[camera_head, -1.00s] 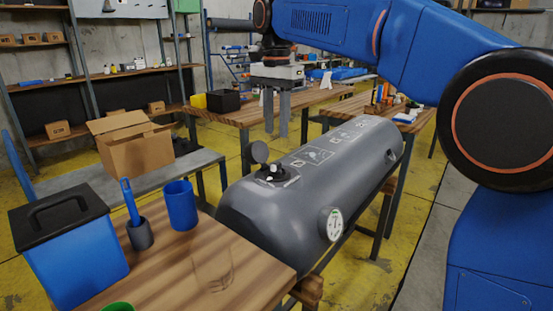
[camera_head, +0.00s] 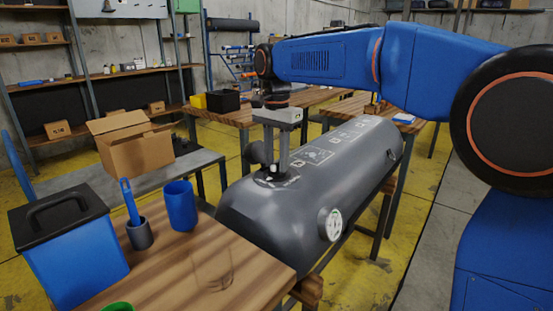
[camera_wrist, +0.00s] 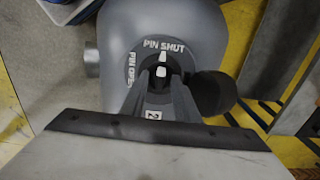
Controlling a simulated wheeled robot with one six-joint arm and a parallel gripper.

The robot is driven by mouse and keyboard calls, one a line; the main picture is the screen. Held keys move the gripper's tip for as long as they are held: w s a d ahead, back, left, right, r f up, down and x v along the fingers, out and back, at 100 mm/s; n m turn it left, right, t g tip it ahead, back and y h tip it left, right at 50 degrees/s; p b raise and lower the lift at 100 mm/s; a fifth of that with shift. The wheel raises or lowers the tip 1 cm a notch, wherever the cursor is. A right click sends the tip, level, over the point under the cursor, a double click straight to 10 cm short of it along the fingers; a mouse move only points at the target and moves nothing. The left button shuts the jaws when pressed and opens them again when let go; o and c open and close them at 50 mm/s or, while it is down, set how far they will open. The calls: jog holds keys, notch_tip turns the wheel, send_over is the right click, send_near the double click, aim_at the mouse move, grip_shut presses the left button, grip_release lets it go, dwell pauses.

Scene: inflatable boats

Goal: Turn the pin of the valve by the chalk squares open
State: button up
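The grey inflatable tube (camera_head: 330,180) lies lengthwise, with white chalk-like squares (camera_head: 318,155) on top. A valve (camera_head: 272,180) sits at its near end, a dark round cap (camera_head: 257,153) standing beside it. In the wrist view the collar reads PIN SHUT at the top and PIN OPEN at the left. The white-marked pin (camera_wrist: 161,70) points toward PIN SHUT. My gripper (camera_head: 276,165) is over the valve, fingers pointing down on either side of the pin. A gap shows between the fingers; contact with the pin is unclear. The cap (camera_wrist: 212,92) is right of the fingers.
A pressure gauge (camera_head: 331,225) is on the tube's side. The near wooden table (camera_head: 180,265) holds a blue box (camera_head: 68,250), a blue cup (camera_head: 180,205) and a grey pot (camera_head: 139,234). A cardboard box (camera_head: 133,145) stands on a bench behind.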

grip_shut()
jog(key=shift+n, duration=0.3)
jog(key=n, duration=0.6)
jog(key=shift+d, duration=0.1)
jog(key=n, duration=0.5)
jog(key=shift+n, duration=0.4)
jog(key=n, duration=0.5)
jog(key=shift+d, duration=0.1)
jog(key=shift+n, duration=0.4)
grip_release()
